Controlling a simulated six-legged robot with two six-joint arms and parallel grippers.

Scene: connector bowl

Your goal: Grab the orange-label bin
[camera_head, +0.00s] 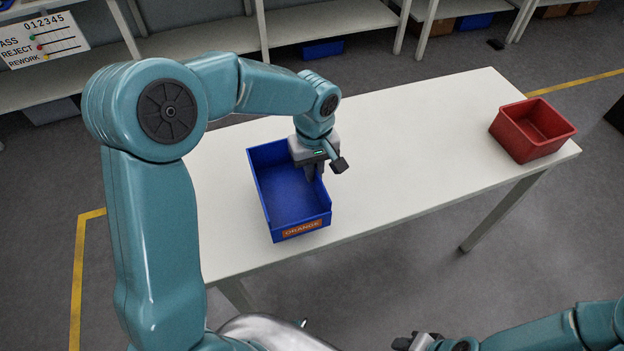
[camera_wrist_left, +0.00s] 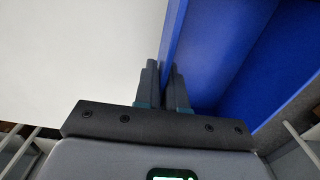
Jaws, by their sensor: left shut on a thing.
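The blue bin (camera_head: 290,196) with an orange label reading "ORANGE" (camera_head: 302,228) stands upright on the white table, near its front edge. It looks empty in the part I can see. My left gripper (camera_head: 316,172) is at the bin's right wall, shut on that wall. In the left wrist view the fingers (camera_wrist_left: 168,90) sit one on each side of the blue wall (camera_wrist_left: 172,40). My left gripper hides part of the bin's right side. My right gripper (camera_head: 416,342) is partly in view at the bottom edge, away from the bin; its jaw state is unclear.
A red bin (camera_head: 533,130) stands at the right end of the white table (camera_head: 430,150). The table between the two bins is clear. Shelves (camera_head: 330,30) line the back, with a blue box (camera_head: 322,49) on the lower level.

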